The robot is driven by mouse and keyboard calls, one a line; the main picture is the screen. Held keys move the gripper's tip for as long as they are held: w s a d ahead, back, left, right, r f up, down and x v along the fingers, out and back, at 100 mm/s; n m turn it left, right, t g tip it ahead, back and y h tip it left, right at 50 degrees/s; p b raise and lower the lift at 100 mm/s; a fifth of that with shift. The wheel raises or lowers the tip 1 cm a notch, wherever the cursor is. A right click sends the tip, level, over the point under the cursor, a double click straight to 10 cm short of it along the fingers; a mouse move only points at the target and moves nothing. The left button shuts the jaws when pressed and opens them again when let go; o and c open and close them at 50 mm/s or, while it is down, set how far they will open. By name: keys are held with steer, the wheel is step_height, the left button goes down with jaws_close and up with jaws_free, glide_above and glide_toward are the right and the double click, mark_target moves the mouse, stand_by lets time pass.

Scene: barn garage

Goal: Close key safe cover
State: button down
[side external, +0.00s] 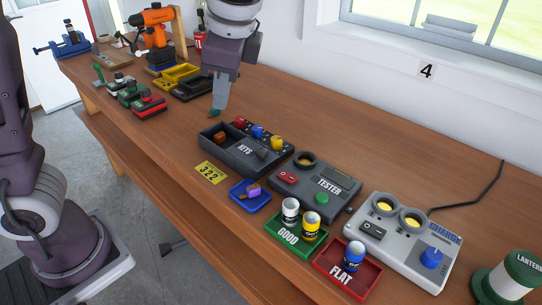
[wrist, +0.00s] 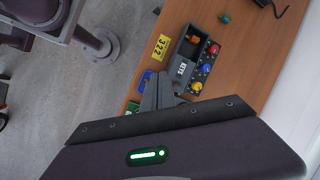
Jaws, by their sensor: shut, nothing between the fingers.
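The key safe (side external: 236,157) is a dark grey box on the bench, lettered KEYS, with red, blue and yellow knobs along its back. Its compartment is uncovered at the left, with an orange piece (side external: 219,137) inside. It also shows in the wrist view (wrist: 187,48). I cannot clearly tell the cover from the lettered part of the box. My gripper (side external: 220,104) is shut and empty, pointing down above the bench, left of and behind the safe. A small green piece (side external: 214,113) is just below its tips; I cannot tell whether they touch. It lies apart from the safe.
A yellow 322 tag (side external: 211,172) and a blue tray (side external: 250,194) lie in front of the safe. The tester (side external: 314,183) stands close at its right. Green (side external: 296,238) and red (side external: 347,268) trays and a charger (side external: 405,240) are farther right. Black bins (side external: 192,88) stand behind left.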

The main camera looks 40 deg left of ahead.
steer(key=w+d+f+m+t+y, duration=0.1)
steer(key=w+d+f+m+y, duration=0.4)
steer(key=d, duration=0.3)
steer(key=w+d+f+m+t+y, duration=0.1)
steer(key=w+d+f+m+y, duration=0.1)
steer(key=d+f+m+y, duration=0.45)
steer(key=n+h, duration=0.2)
steer(key=h, duration=0.1)
glide_toward(239, 149)
steer(key=shift+w+d+f+g+y, duration=0.1)
steer(key=shift+w+d+g+y, duration=0.05)
steer(key=shift+w+d, duration=0.4)
steer(key=shift+w+d+f+g+y, duration=0.1)
steer(key=shift+w+d+f+g, duration=0.05)
steer(key=shift+w+d, duration=0.4)
steer(key=shift+s+d, duration=0.1)
steer(key=a, duration=1.1)
steer(key=shift+a, duration=0.15)
